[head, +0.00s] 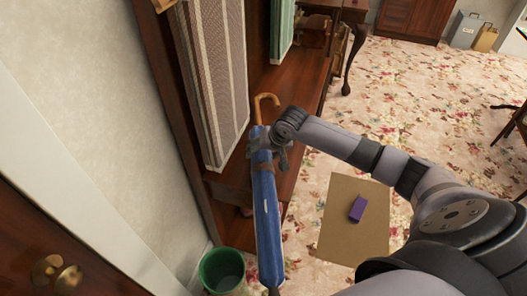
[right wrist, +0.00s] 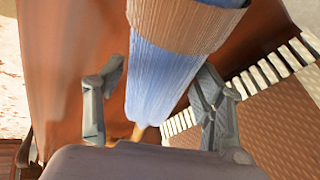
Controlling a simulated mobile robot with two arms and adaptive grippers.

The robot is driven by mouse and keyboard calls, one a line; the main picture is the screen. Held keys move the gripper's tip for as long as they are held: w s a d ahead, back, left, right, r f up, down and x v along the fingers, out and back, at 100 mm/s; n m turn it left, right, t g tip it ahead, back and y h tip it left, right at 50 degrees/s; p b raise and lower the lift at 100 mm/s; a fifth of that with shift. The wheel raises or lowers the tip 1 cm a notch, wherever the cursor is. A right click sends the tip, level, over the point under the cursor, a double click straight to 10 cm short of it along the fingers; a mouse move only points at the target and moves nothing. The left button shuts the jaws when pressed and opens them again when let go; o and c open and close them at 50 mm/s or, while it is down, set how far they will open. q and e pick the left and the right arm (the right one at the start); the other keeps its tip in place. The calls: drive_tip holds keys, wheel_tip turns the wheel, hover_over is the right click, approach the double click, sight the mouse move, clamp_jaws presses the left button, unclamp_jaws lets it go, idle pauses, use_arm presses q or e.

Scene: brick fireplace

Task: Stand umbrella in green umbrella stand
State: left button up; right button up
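The blue umbrella (head: 267,215) has a curved tan handle (head: 265,103) at the top and a brown band; its tip points down in the head view. My right gripper (head: 283,153) is at its upper part, just below the handle. My left gripper is not in view.
A wooden hall bench (head: 300,85) with hanging striped cloth (head: 212,80) stands along the wall behind the umbrella. A brown mat (head: 340,235) with a purple box (head: 357,209) lies on the flowered carpet. A door with a brass knob (head: 68,278) is at lower left.

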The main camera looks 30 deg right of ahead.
drive_tip(key=shift+o, duration=1.1)
drive_tip(key=shift+r, duration=0.15)
drive_tip(key=v, duration=1.2)
